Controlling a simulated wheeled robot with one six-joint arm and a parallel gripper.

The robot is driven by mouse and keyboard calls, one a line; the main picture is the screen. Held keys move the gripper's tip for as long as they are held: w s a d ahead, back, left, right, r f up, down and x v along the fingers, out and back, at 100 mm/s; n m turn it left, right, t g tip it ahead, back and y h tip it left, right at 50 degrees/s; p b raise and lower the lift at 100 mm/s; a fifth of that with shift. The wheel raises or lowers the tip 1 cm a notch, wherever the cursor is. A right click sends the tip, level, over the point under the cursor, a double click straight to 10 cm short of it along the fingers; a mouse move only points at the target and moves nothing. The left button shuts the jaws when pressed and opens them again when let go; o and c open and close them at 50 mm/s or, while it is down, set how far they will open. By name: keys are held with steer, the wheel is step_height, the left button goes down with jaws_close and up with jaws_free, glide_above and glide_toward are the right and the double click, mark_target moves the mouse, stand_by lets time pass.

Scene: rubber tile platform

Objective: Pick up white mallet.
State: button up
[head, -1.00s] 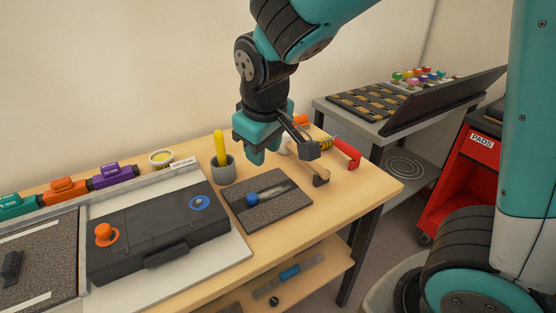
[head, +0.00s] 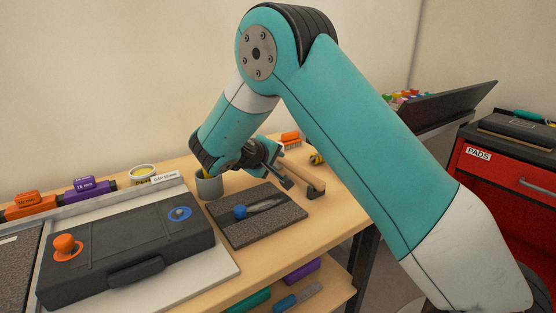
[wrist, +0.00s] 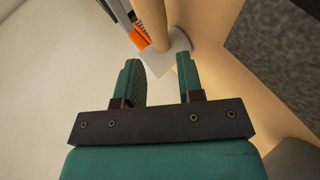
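The white mallet shows in the wrist view as a pale head (wrist: 158,66) with a tan wooden handle (wrist: 158,22) running to the top edge. My gripper (wrist: 160,78) is open, its two teal fingers apart with the pale head beyond and between their tips. I see no contact. In the head view my gripper (head: 266,150) is low over the back of the workbench, partly hidden by my arm. The mallet's head cannot be made out there.
An orange brush (head: 290,138) lies at the back of the bench, close to my gripper. A grey cup (head: 209,186) stands left of it. A dark mat (head: 262,232) with a blue-handled tool and a black case (head: 125,255) lie nearer. A red cabinet (head: 510,180) is at right.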

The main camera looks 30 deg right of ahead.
mark_target(284, 162)
steer(key=x, duration=0.7)
steer(key=shift+s+d+f, duration=0.1)
steer(key=shift+s+d, duration=0.1)
steer(key=shift+d, duration=0.05)
jaws_close()
